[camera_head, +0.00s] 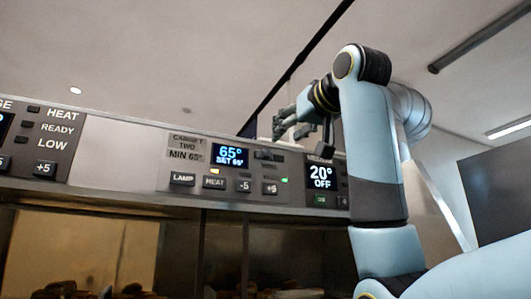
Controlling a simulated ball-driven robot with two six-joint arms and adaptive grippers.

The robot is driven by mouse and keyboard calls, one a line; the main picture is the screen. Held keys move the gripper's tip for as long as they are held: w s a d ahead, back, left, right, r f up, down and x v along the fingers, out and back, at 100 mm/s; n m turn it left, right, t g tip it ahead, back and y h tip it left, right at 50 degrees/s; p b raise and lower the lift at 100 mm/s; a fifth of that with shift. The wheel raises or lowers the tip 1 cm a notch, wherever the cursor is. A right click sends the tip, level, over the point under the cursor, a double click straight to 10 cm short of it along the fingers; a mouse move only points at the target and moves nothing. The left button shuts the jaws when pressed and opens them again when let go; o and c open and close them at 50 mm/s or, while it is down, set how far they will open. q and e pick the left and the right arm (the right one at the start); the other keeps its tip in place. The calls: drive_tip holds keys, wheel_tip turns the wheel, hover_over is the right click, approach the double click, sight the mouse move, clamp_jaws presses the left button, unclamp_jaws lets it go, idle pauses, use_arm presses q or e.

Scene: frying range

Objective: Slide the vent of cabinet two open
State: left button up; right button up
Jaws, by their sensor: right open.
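The cabinet two panel (212,178) sits on the front of the heated cabinet and reads "CABINET TWO MIN 65°". Its blue display (230,156) shows 65° and SET 65°. A small dark slotted piece (268,155) lies right of the display; it may be the vent slide, but its position is too small to tell. My right gripper (287,130) is open, at the panel's top edge, above and right of that piece. I cannot tell whether it touches anything. My left gripper is not in view.
Lamp, heat, -5 and +5 buttons (243,186) line the panel's lower part. Another display (320,176) reads 20° OFF, partly beside my right arm. A further panel (42,140) is at left. Food shows behind the glass (100,245) below. A dark screen-like surface (497,195) stands at right.

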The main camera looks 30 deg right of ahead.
sight(266, 154)
drive_tip(key=w+p, duration=0.1)
drive_tip(key=w, duration=0.3)
drive_tip(key=w+p, duration=0.2)
drive_tip(key=w, duration=0.3)
drive_tip(key=shift+w+d, duration=0.2)
drive_tip(key=shift+w, duration=0.25)
drive_tip(key=shift+f, duration=0.1)
drive_tip(key=shift+c, duration=2.3)
clamp_jaws()
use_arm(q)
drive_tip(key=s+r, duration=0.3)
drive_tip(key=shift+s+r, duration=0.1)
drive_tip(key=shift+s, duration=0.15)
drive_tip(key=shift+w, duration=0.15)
